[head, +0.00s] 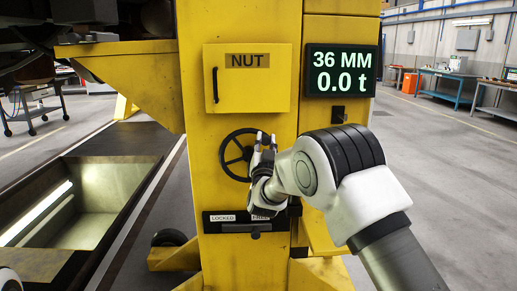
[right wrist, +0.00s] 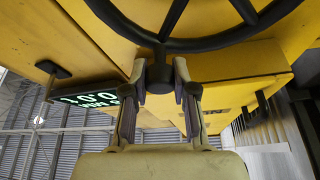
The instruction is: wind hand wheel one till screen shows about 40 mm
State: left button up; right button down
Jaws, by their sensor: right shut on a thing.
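The black hand wheel (head: 238,155) is on the front of the yellow jack column, below the NUT door. The screen (head: 341,71) at the upper right of the column reads 36 MM and 0.0 t. My right gripper (head: 265,143) is at the right side of the wheel rim. In the right wrist view the gripper (right wrist: 160,77) is shut on a dark knob or handle (right wrist: 160,70) that joins the wheel rim (right wrist: 150,38). My left gripper is not clearly in view; only a small piece of an arm shows at the lower left corner.
The yellow NUT door (head: 247,85) with a black handle is above the wheel. A LOCKED lever plate (head: 243,221) sits just below it. An open pit (head: 85,200) lies at the left. A small black switch (head: 338,113) is under the screen. The floor at right is open.

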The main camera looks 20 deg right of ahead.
jog(key=m, duration=0.1)
jog(key=d+f+m+h+b, duration=0.1)
jog(key=shift+s+f+m+g, duration=0.15)
jog(key=shift+m+g, duration=0.25)
jog(key=shift+s+d+f+m+g+h+b, duration=0.1)
jog(key=shift+d+f+m+g+h+b, duration=0.5)
jog(key=shift+m, duration=0.9)
jog(key=shift+s+d+f+m+g+h+b, duration=0.15)
jog(key=shift+f+m+g+h+b, duration=0.4)
jog(key=shift+m, duration=0.95)
jog(key=shift+s+d+f+m+g+h+b, duration=0.1)
jog(key=shift+d+f+m+g+h+b, duration=0.35)
jog(key=shift+f+m+b, duration=0.7)
jog(key=shift+a+r+m, duration=0.1)
jog(key=shift+r+m, duration=0.15)
jog(key=shift+m, duration=0.2)
jog(key=c, duration=0.9)
grip_release()
